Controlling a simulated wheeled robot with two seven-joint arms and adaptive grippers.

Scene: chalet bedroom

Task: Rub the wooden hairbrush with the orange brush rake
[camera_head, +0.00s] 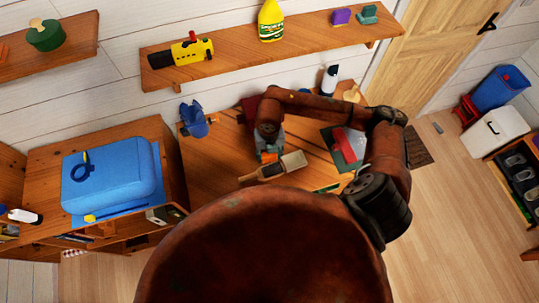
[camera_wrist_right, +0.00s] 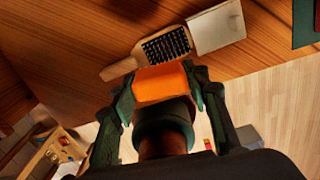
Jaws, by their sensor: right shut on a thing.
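The wooden hairbrush (camera_wrist_right: 118,69) lies on the wooden table with its dark bristles facing up. It also shows in the head view (camera_head: 270,171), just in front of my right gripper. My right gripper (camera_head: 268,152) is shut on the orange brush rake (camera_wrist_right: 160,82), which sits between the two fingers. In the right wrist view the rake's orange part is right beside the bristles. I cannot tell whether they touch. My right gripper (camera_wrist_right: 158,90) hides the rake's lower part. My left gripper is not in view.
A pale flat block (camera_head: 293,160) lies at the hairbrush's bristle end. A blue object (camera_head: 193,120) stands at the left, and a white bottle (camera_head: 329,80) at the back. A shelf (camera_head: 230,48) hangs above.

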